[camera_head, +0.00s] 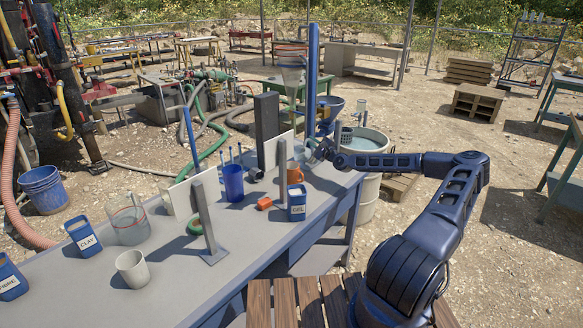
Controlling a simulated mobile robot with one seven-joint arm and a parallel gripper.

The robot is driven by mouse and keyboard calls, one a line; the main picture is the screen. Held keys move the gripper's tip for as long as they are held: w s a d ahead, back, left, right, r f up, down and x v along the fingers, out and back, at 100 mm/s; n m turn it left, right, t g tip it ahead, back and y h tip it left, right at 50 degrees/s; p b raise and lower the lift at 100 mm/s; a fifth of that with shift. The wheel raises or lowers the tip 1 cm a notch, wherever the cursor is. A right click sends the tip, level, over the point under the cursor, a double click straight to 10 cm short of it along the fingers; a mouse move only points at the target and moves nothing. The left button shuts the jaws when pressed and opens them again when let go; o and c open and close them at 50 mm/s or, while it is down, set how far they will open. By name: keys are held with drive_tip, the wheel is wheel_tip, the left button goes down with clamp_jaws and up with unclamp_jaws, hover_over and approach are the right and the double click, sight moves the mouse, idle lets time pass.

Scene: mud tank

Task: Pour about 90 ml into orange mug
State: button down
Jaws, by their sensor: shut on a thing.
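An orange mug-like thing (294,174) stands on the grey bench, partly behind the blue GEL container (297,204). A smaller orange thing (265,203) lies on the bench to its left. I cannot tell for sure which is the orange mug, and the contents of both are hidden. My gripper (316,152) is at the far right end of the bench, behind and to the right of the orange mug-like thing. It is shut on a pale thing that is small and partly hidden, so I cannot tell its kind or whether it holds liquid.
A grey cup (132,269), a clear jug (129,222) with a red band and a blue CLAY container (83,236) stand at the bench's left. A blue cup (232,183) with sticks, upright posts and white panels crowd the middle. A drum (370,150) stands beyond the bench.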

drive_tip(key=shift+s+a+r+n, duration=0.2)
drive_tip(key=shift+a+r+n, duration=0.05)
drive_tip(key=shift+r+n, duration=0.45)
drive_tip(key=shift+s+a+r+n, duration=0.2)
drive_tip(key=shift+r+n, duration=0.2)
drive_tip(key=shift+n, duration=0.2)
drive_tip(key=shift+s+a+y, duration=0.1)
drive_tip(key=shift+y, duration=0.3)
drive_tip(key=shift+s+a+r+n, duration=0.45)
drive_tip(key=shift+r+n, duration=0.2)
drive_tip(key=shift+n, duration=0.15)
idle(1.2)
drive_tip(key=f+m, duration=0.1)
drive_tip(key=w+d+f+m, duration=0.1)
drive_tip(key=d+f+m, duration=0.1)
drive_tip(key=m, duration=0.1)
drive_tip(key=shift+w+f+h, duration=0.3)
drive_tip(key=shift+w+h, duration=0.1)
drive_tip(key=shift+w+d+f+m, duration=0.1)
drive_tip(key=shift+w+m, duration=0.05)
drive_tip(key=shift+m, duration=0.4)
drive_tip(key=shift+w+d+f+m, duration=0.1)
drive_tip(key=shift+m, duration=0.45)
drive_tip(key=shift+h, duration=0.3)
idle(0.5)
